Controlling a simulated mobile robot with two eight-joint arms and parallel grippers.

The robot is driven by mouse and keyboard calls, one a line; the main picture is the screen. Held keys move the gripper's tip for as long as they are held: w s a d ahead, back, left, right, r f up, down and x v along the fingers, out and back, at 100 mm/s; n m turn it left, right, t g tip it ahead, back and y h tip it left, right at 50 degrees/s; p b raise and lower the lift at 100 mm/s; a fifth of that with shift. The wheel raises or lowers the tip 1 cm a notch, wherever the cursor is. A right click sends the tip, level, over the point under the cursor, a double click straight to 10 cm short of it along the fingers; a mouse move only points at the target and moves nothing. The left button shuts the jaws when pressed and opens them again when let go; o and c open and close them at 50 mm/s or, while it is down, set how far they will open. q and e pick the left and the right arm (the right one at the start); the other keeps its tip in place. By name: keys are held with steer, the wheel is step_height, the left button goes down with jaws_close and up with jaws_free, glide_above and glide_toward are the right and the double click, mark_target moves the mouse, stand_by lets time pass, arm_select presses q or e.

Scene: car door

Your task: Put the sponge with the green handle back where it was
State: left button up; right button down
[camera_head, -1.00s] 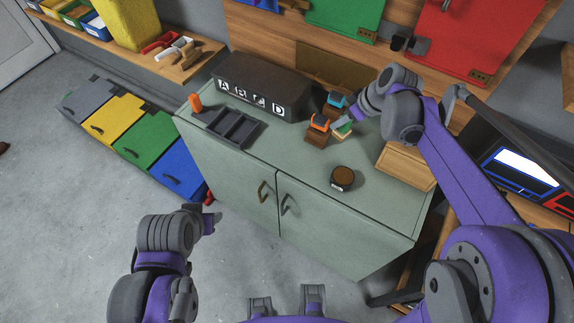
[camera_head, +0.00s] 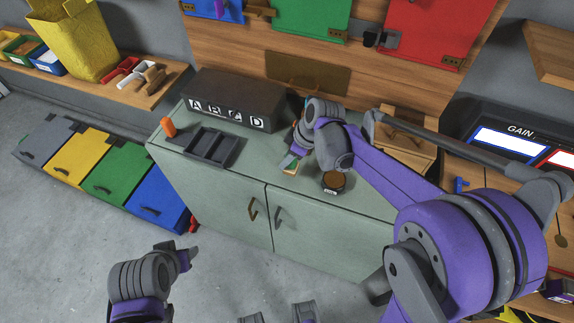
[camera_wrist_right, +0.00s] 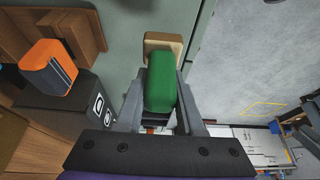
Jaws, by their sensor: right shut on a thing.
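The green-handled sponge (camera_head: 291,161) is over the cabinet top, in front of the lettered box. In the right wrist view its green handle (camera_wrist_right: 161,82) lies between my right gripper's fingers, with the tan sponge pad (camera_wrist_right: 164,40) beyond. My right gripper (camera_head: 301,150) is shut on the handle. My arm mostly hides the holders in the head view. My left gripper (camera_head: 184,258) is low at left, away from the cabinet; its jaws are unclear.
The cabinet top (camera_head: 240,172) is clear at front left. A dark divided tray (camera_head: 211,146) and an orange object (camera_head: 168,127) stand at left. The black box lettered A to D (camera_head: 235,98) is behind. A round brown-topped tin (camera_head: 334,181) is just right of my gripper.

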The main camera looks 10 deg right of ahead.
steer(key=shift+f, duration=1.75)
steer(key=shift+f, duration=0.1)
steer(key=c, duration=1)
jaws_free()
steer(key=shift+f+b, duration=0.1)
steer(key=shift+b, duration=0.2)
steer(key=o, duration=0.5)
